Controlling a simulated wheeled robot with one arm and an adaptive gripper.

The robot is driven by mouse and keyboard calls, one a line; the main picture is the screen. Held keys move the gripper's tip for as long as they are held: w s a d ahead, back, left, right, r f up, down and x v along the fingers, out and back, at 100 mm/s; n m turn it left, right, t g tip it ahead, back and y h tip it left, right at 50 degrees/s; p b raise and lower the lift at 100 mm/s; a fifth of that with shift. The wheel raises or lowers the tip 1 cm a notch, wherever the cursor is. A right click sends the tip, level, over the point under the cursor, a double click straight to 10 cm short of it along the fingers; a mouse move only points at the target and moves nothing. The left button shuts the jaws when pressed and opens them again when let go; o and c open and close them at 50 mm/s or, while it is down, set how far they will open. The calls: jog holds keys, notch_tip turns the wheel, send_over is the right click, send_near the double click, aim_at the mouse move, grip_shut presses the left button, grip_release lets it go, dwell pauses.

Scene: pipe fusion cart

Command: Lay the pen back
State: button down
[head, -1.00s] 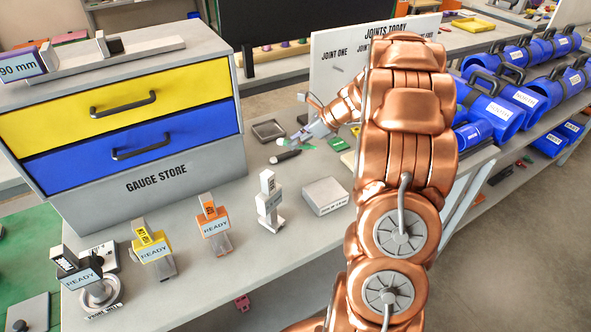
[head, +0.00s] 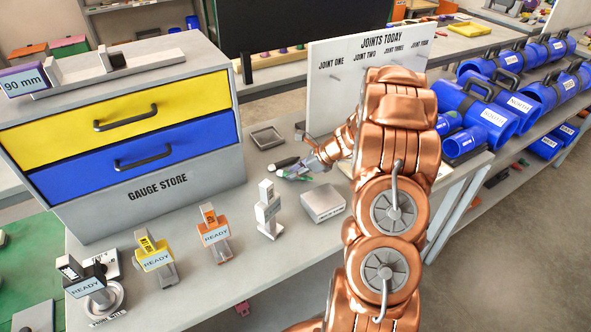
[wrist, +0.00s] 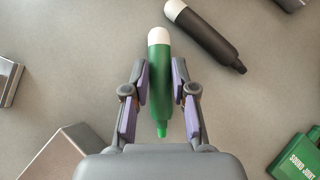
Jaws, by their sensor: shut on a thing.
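The green pen (wrist: 160,85), with a white end, is between the two fingers of my gripper (wrist: 160,70) in the wrist view. The gripper is shut on it, with a purple-backed finger on each side. In the head view my gripper (head: 300,172) is low over the grey bench top, and the green pen (head: 296,178) shows only partly. I cannot tell whether the pen touches the bench. A black pen (wrist: 208,38) with a white end lies diagonally at upper right in the wrist view, apart from the green one. The black pen also shows in the head view (head: 285,163).
A dark shallow tray (head: 266,138) lies behind the pens. A grey box (head: 322,203) stands in front of the gripper, and several READY-labelled gauges stand to its left. A green SOUND JOINT block (wrist: 298,158) is at lower right. The drawer cabinet (head: 140,190) stands at left.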

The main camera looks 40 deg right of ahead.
jog(key=shift+f, duration=0.15)
jog(key=c, duration=0.9)
grip_release()
jog(key=shift+c, duration=0.2)
jog(key=shift+f+b, duration=0.1)
jog(key=shift+b, duration=0.25)
jog(key=b+v, duration=0.1)
jog(key=v, duration=0.2)
jog(key=b+v, duration=0.1)
jog(key=v, duration=0.3)
jog(key=shift+d+f, duration=0.25)
jog(key=shift+d, duration=0.1)
jog(key=shift+s+d+r, duration=0.15)
jog(key=shift+s+r, duration=0.1)
jog(key=shift+r, duration=0.15)
